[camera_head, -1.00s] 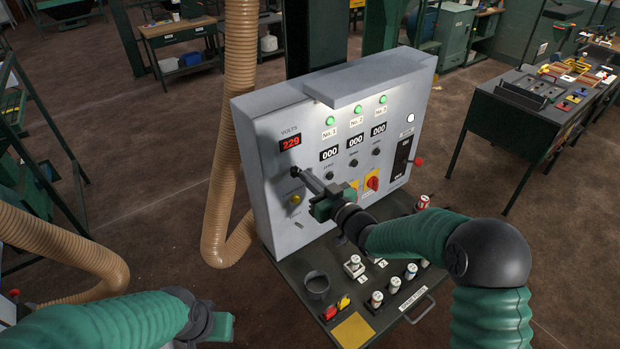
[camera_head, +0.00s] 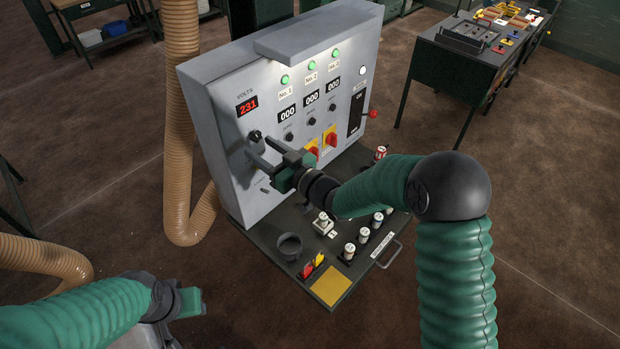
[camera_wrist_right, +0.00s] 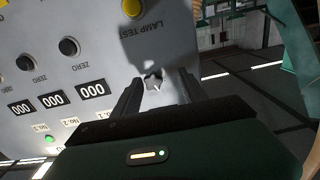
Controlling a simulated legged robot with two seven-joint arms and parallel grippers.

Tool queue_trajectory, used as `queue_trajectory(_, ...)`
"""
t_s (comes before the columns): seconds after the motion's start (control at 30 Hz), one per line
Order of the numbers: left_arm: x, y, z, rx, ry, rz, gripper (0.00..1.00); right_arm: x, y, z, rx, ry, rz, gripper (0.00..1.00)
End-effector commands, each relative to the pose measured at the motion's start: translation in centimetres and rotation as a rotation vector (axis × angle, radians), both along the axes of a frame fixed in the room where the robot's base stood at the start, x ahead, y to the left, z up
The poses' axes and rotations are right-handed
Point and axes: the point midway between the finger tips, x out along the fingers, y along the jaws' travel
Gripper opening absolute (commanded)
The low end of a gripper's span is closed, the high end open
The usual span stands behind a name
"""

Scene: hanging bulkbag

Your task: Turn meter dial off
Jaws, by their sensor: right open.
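The grey control panel (camera_head: 225,110) stands on a dark console. A red VOLTS display (camera_head: 247,105) on it reads 231. Below the display is a small black dial (camera_head: 255,136). My right gripper (camera_head: 260,147) is open, with its fingers pointing at the panel close to the dial. In the right wrist view, a small dark dial with a white pointer (camera_wrist_right: 153,79) shows between the spread fingers of my right gripper (camera_wrist_right: 157,87); contact is not visible. My left gripper (camera_head: 190,302) is low at the left, away from the panel; its jaw opening is unclear.
Several knobs, displays and red rotary switches (camera_head: 330,138) sit right of my gripper on the panel. The console shelf (camera_head: 262,238) below carries a dark cup (camera_head: 289,246) and several small fittings. A tan hose (camera_head: 180,130) hangs left of the panel. A workbench (camera_head: 455,60) stands back right.

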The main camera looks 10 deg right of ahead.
Motion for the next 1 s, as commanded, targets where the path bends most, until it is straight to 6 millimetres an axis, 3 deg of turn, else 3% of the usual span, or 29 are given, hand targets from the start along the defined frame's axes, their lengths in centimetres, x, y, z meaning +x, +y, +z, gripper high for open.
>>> queue_trajectory(0.23,0.0,0.0,-0.1,0.000,0.000,-0.001,0.36,-1.6,-2.1,-0.1,0.003,0.004,-0.007,0.50)
queue_trajectory(1.0,0.0,0.0,-0.2,0.000,0.000,0.000,0.36,-6.8,-5.7,-0.2,0.000,0.005,-0.009,0.50)
